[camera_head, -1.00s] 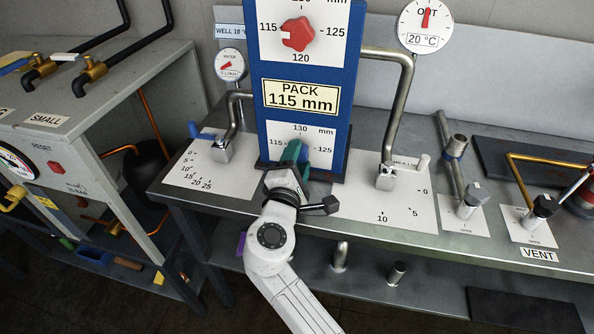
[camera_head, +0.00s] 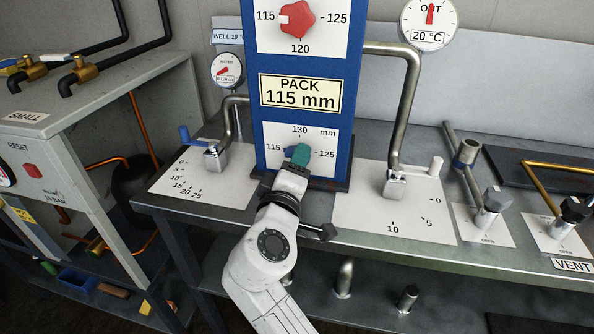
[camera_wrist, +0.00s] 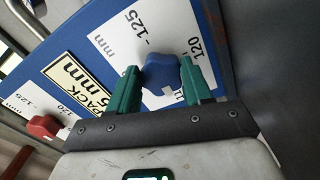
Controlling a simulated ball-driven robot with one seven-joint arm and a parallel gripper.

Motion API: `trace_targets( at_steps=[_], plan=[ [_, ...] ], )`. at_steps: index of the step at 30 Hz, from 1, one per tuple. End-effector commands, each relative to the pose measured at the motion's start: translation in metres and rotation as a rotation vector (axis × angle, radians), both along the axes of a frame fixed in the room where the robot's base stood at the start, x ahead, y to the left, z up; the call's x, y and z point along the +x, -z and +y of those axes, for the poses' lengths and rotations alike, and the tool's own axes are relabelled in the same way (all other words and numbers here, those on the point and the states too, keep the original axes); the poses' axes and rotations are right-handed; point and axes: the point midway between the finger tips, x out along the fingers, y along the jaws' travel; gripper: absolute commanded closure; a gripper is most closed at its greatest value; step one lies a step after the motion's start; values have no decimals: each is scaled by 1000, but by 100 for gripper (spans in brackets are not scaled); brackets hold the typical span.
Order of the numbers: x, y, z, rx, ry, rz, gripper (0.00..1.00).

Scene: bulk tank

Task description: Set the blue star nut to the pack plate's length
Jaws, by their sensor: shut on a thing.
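The blue star nut (camera_wrist: 160,72) sits on the lower white dial of a blue panel. In the wrist view its white mark is at its lower edge, on the side of the partly hidden 115 label. In the head view a blue bit of the nut (camera_head: 274,149) shows left, by 115. My gripper (camera_wrist: 164,82) has green fingers on either side of the nut and is shut on it; in the head view my gripper (camera_head: 298,155) covers most of the nut. The pack plate (camera_head: 300,94) reads PACK 115 mm.
A red star nut (camera_head: 297,19) sits on the upper dial, its white mark toward 115. A pipe with a blue lever (camera_head: 190,136) stands left of the panel; a large bent pipe (camera_head: 405,110) stands right. Vent valves (camera_head: 572,212) are further right.

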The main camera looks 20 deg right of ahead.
Motion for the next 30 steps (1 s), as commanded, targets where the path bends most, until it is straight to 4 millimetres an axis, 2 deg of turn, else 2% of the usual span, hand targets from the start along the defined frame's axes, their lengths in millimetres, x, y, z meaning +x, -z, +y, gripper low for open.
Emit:
trace_targets(
  at_steps=[14,15,23,30],
  plan=[
    [0,2,-1,14,4,-5,81],
    [0,2,-1,14,4,-5,50],
    [0,1,-1,13,2,-6,25],
    [-1,1,0,13,1,-8,25]
  ],
)
